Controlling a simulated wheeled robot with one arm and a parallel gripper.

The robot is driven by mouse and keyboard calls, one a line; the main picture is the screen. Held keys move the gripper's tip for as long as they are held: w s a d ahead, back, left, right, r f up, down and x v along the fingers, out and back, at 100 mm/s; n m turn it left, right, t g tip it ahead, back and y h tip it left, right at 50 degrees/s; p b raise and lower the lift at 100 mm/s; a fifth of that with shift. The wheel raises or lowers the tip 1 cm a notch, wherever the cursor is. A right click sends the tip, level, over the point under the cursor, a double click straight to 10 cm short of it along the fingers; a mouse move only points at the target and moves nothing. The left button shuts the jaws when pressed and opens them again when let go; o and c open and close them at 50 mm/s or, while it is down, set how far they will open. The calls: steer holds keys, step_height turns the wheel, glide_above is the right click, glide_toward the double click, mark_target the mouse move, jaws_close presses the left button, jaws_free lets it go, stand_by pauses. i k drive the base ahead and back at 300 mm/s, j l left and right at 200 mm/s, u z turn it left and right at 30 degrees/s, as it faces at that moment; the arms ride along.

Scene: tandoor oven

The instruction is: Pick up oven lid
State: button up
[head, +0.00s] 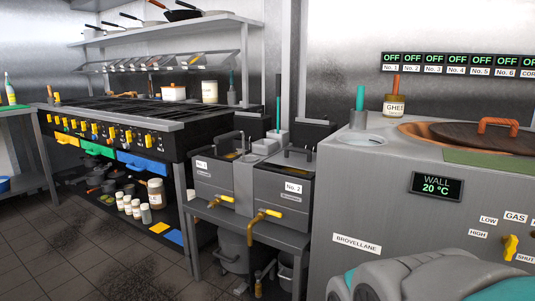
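The oven lid (455,136) is a dark brown disc with an orange arched handle (497,121). It lies on the tandoor's opening, inside an orange-brown rim (408,128), at the right of the head view. The right side of the lid is cut off by the picture edge. The tandoor (350,205) is a grey metal block with a display reading "WALL 20 °C". My gripper is not in view. A grey and teal part of my own arm or body fills the lower right corner and hides part of the tandoor's front.
A ghee jar (395,106) and a round basin with a teal-handled tool (360,97) stand left of the lid. A green mat (490,160) lies at its front edge. Two fryers (282,190) adjoin the tandoor, with a stove (115,130) beyond. Open floor lies at lower left.

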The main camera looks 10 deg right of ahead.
mark_target(514, 140)
steer(key=z, duration=1.55)
steer(key=i+l, duration=0.2)
steer(key=i, duration=0.2)
steer(key=i+l+u, duration=0.15)
steer(key=i, duration=0.3)
steer(key=i+l, duration=0.3)
steer(key=k+j+z, duration=0.25)
steer(key=k+z, duration=0.7)
steer(key=k, duration=0.2)
